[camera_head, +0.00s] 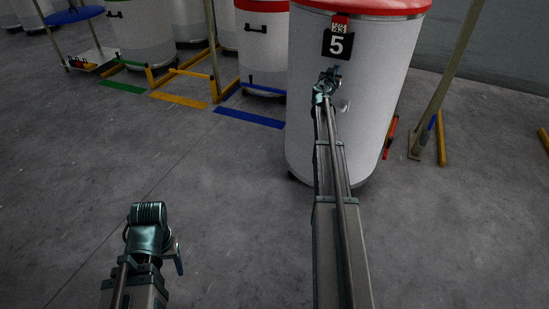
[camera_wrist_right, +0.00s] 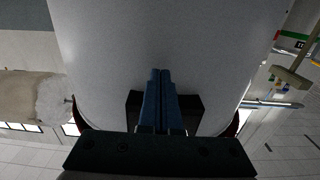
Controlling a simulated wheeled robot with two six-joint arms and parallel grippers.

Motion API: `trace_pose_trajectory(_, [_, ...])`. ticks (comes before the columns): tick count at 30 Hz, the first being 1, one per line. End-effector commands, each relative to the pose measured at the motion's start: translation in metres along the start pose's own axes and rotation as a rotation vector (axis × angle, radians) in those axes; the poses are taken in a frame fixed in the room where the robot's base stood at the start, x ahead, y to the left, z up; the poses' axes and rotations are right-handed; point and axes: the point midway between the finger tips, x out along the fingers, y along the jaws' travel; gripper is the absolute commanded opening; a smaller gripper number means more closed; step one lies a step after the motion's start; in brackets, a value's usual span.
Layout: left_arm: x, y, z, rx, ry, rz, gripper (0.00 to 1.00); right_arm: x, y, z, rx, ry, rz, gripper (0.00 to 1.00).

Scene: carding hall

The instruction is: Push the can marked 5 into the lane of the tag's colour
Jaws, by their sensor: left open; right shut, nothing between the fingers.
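The can marked 5 (camera_head: 352,110) is a tall white cylinder with a red top band, upright at right of centre in the head view. Its black plate (camera_head: 338,44) reads 5. A small tag (camera_head: 340,24) with red on it and a fine pattern sits above the plate. My right gripper (camera_head: 327,80) is shut and empty in front of the can, below the plate. In the right wrist view the shut fingers (camera_wrist_right: 160,100) point at the can's pale wall (camera_wrist_right: 160,35); I cannot tell whether they touch. My left gripper (camera_head: 150,215) is open, low at left, away from the can.
Green (camera_head: 122,87), yellow (camera_head: 178,100) and blue (camera_head: 248,118) floor strips mark lanes at the back left. A red-topped can (camera_head: 262,50) stands behind the blue strip. Posts stand nearby, one to the right (camera_head: 446,80). The floor in front is clear.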

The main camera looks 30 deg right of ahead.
Motion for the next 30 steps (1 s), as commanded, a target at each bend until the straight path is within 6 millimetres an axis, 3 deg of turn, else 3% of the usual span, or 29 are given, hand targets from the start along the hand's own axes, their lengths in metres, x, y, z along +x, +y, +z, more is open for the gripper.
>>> trace_pose_trajectory(8, [0.000, 0.000, 0.000, 0.000, 0.000, 0.000, 0.61, 0.016, -0.001, 0.000, 0.000, 0.000, 0.001, 0.00])
trace_pose_trajectory(30, [0.000, 0.000, 0.000, 0.000, 0.000, 0.000, 0.61, 0.115, -0.002, 0.000, 0.000, 0.000, 0.001, 0.00])
